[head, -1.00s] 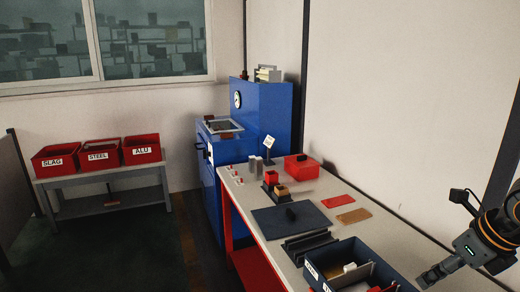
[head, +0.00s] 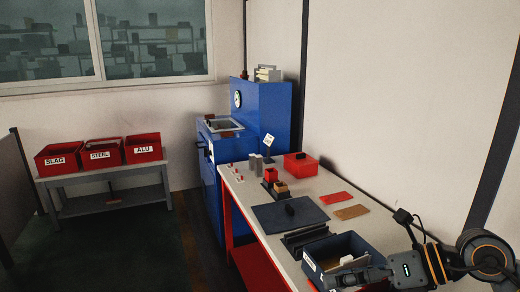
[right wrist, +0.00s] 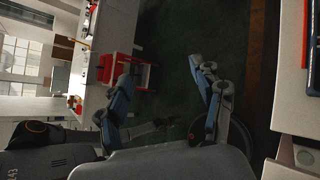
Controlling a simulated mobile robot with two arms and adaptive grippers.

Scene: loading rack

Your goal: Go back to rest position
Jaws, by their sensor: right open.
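My right gripper (head: 348,279) is at the bottom right of the head view, pointing left. In that view it overlaps the near part of a dark blue bin (head: 372,250). My left gripper is in neither view.
The bin stands on a long grey workbench (head: 232,184) with a dark mat (head: 285,218), red box (head: 301,166) and small blocks. A blue machine (head: 265,115) stands behind it. Red labelled bins (head: 100,152) sit on a rack at left. Floor between is clear.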

